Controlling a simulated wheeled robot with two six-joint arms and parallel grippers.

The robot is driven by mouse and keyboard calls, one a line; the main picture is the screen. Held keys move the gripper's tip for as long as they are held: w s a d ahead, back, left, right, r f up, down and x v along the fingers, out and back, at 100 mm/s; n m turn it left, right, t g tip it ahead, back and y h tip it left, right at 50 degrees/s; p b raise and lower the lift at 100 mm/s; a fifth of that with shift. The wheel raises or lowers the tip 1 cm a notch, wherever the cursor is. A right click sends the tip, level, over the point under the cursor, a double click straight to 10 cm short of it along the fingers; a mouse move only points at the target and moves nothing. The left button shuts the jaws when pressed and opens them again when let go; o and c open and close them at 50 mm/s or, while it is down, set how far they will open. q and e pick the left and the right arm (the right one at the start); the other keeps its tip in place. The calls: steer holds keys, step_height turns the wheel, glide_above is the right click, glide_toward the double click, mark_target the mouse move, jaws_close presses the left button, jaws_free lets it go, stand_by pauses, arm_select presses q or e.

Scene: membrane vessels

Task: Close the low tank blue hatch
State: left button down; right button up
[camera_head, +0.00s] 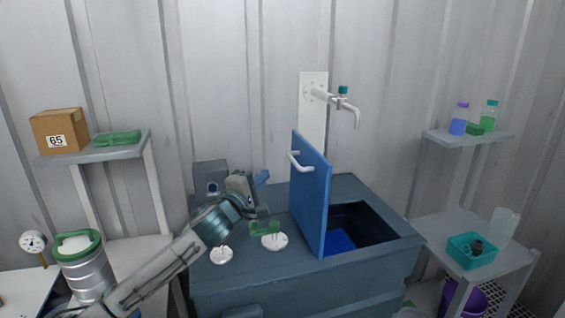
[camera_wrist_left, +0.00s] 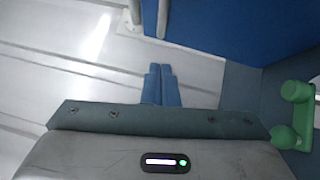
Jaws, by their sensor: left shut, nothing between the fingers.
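The blue hatch (camera_head: 312,195) stands upright and open on the low tank (camera_head: 260,265), left of the tank's dark opening (camera_head: 365,222). Its white handle (camera_head: 300,162) is on the face turned to the left. In the left wrist view the hatch (camera_wrist_left: 240,30) fills the upper right, with part of the handle (camera_wrist_left: 162,18) at the top. My left gripper (camera_head: 262,177) is left of the hatch, apart from it. Its blue fingers (camera_wrist_left: 161,82) are together and empty, below the handle in the wrist view. My right gripper is not in view.
A green fitting (camera_head: 265,228) on the tank top also shows at the right of the wrist view (camera_wrist_left: 292,115). A grey box (camera_head: 210,177) stands at the tank's back left. A white tap (camera_head: 335,98) hangs on the wall above the hatch. Shelves stand on both sides.

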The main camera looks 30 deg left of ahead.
mark_target(289, 158)
arm_select(q)
steer(key=w+p, duration=0.1)
steer(key=w+d+p, duration=0.1)
steer(key=w, duration=0.1)
steer(key=w+r+p, duration=0.1)
steer(key=w, duration=0.1)
steer(key=shift+w+d+r+p, duration=0.1)
steer(key=shift+w+d+p, duration=0.1)
steer(key=shift+d+p, duration=0.15)
steer(key=shift+w+d, duration=0.35)
steer(key=shift+w, duration=0.05)
